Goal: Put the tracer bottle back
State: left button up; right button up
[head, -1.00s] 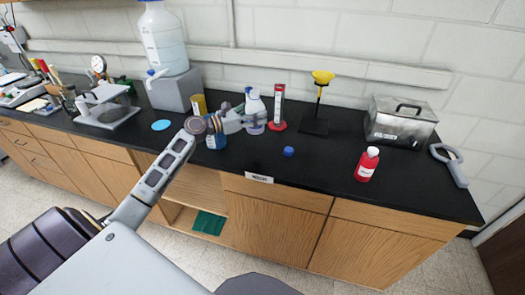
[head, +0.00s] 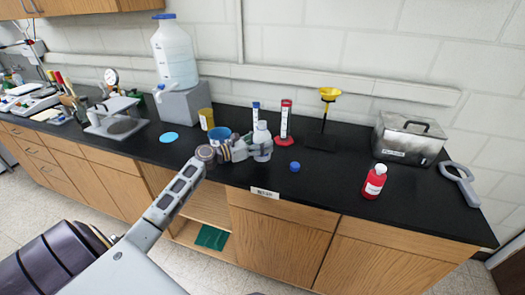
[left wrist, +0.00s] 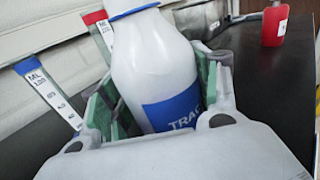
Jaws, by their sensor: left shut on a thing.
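My left gripper (head: 250,148) is shut on the tracer bottle (head: 262,141), near the counter's front edge. The bottle is white, with a blue label whose visible letters read "TRAC" in the left wrist view (left wrist: 160,70). It sits between the green-padded fingers (left wrist: 165,110), slightly tilted in that view. A blue band shows at its neck; its top is cut off there. I cannot tell whether its base touches the counter. A small blue cap-like thing (head: 295,167) lies on the black counter to its right. My right gripper is not in view.
A blue-topped cylinder (head: 255,112) and a red-based cylinder (head: 286,122) stand behind the bottle. A red bottle (head: 374,181) and a metal box (head: 408,138) stand to the right. A "WASH"-like label (head: 265,193) marks the front edge.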

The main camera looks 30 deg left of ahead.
pick_arm(q)
jog(key=shift+f, duration=1.85)
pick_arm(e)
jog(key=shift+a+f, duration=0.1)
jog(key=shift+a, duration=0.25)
pick_arm(q)
jog(key=o, duration=1.2)
jog(key=shift+f, duration=0.15)
jog(key=shift+o, duration=0.2)
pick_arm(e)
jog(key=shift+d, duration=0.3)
pick_arm(q)
jog(key=shift+s, duration=0.1)
